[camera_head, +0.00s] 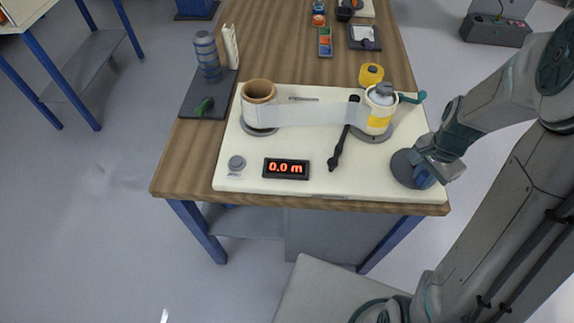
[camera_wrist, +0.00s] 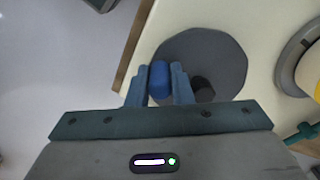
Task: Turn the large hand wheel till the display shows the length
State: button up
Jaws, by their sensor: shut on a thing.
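The large hand wheel (camera_head: 402,166) is a dark grey disc at the right end of the cream board. It also shows in the wrist view (camera_wrist: 222,57), with a blue handle (camera_wrist: 159,80) near its left rim. My gripper (camera_wrist: 160,86) is shut on the blue handle, one finger on each side of it. In the head view my gripper (camera_head: 424,178) covers the right part of the wheel. The display (camera_head: 286,168) on the board's front reads 0.0 m in red. A pale film band (camera_head: 312,112) runs from the brown left roll (camera_head: 258,92) to the right roller (camera_head: 379,109).
A black lever (camera_head: 338,148) lies in front of the film band, and a grey knob (camera_head: 236,163) sits at the board's front left. A teal crank (camera_head: 411,98) juts from the right roller.

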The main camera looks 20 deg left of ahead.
jog(key=shift+w+d, duration=0.65)
jog(key=shift+d, duration=0.35)
